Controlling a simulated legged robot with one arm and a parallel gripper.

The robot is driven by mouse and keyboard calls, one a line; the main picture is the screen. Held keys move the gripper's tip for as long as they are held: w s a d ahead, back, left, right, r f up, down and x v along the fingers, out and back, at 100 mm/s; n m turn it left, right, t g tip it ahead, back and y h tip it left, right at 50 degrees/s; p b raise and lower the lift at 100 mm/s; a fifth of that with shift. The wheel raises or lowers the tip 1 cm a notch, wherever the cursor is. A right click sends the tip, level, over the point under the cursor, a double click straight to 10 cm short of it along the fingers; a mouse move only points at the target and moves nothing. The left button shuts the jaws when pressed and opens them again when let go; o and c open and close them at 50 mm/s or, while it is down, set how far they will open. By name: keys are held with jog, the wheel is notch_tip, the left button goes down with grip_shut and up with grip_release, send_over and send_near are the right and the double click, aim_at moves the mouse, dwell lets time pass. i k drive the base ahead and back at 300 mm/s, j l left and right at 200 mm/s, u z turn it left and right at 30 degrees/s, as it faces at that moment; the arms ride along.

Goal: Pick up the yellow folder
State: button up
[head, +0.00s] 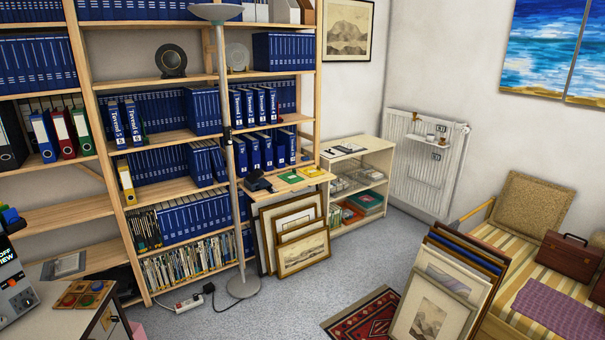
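A narrow yellow folder (126,183) stands upright on a shelf of the wooden bookcase (88,120), left of the middle of the head view. It is at the left end of a row of blue volumes (160,166). A small light label shows on its spine. A flat yellow item (309,171) also lies on the pull-out board at the right of the bookcase; I cannot tell what it is. My gripper is not in view.
A floor lamp (229,150) stands before the bookcase. A power strip (188,303) with a cable lies on the floor near it. Framed prints (303,252) lean beneath the pull-out board. A desk (70,300) is at lower left. Grey carpet (285,305) is open in the middle.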

aim_at(311, 171)
jog(key=i, duration=2.2)
jog(key=i+j, duration=0.1)
jog(key=i, duration=2.05)
jog(key=i+z, duration=0.4)
jog(key=i, duration=0.25)
